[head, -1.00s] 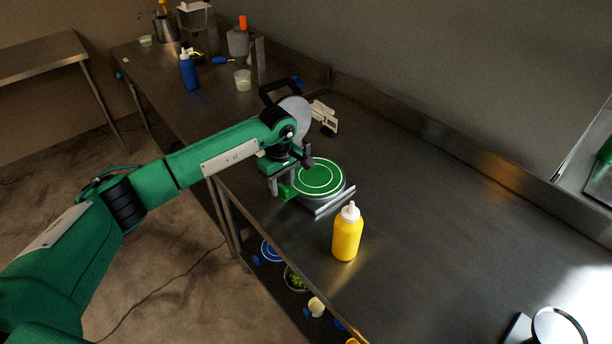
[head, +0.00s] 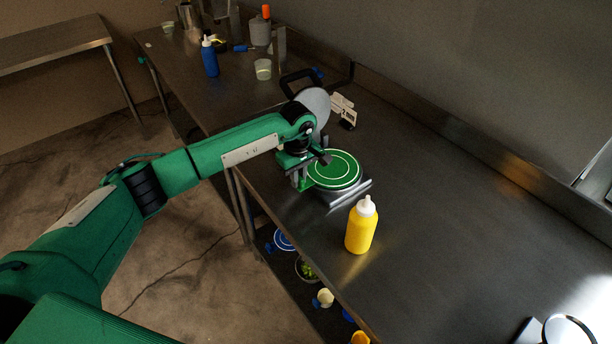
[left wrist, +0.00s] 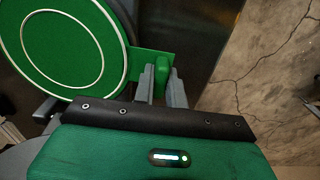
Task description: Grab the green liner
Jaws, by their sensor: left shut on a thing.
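The green liner (head: 334,168) is a round green sheet with pale rings and a tab at its left edge. It lies on the round plate of a grey tortilla press (head: 349,194) whose upper plate stands open behind it. My left gripper (head: 301,182) is at the liner's left side, shut on its tab. In the left wrist view the liner (left wrist: 62,48) fills the upper left, and the fingers of my left gripper (left wrist: 161,82) close around the tab. My right gripper is not in view.
A yellow bottle (head: 361,226) stands in front of the press near the table's edge. A blue bottle (head: 209,58) and a small cup (head: 263,69) stand farther back. A lower shelf holds a bowl (head: 307,269).

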